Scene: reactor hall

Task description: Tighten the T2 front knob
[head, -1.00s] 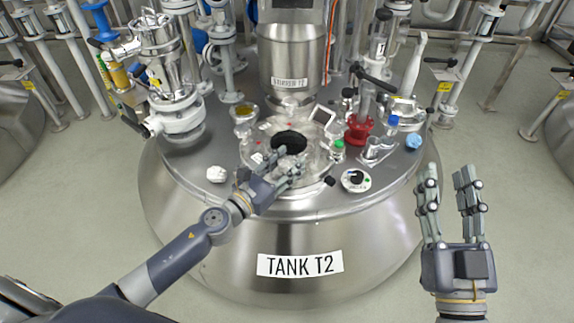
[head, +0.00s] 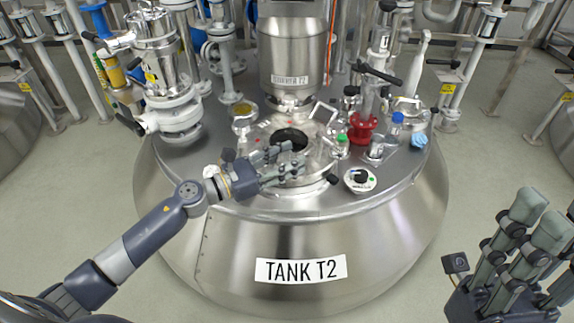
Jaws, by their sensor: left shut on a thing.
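Tank T2 (head: 225,262) is a large steel vessel with a round open hatch (head: 322,157) on its top. My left gripper (head: 288,165) reaches in from the left and is shut at the front rim of the hatch. Its fingers cover what they hold, which by its place is the front knob; I cannot see the knob itself. A black knob (head: 331,179) shows just right of the fingers, apart from them. My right gripper (head: 535,225) is open and empty at the lower right, well away from the tank.
A stirrer column (head: 292,60) rises behind the hatch. A red valve (head: 362,128), a green-capped bottle (head: 341,146) and a round dial (head: 360,180) stand to the right. A metal valve assembly (head: 172,105) stands at the left. The floor right of the tank is clear.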

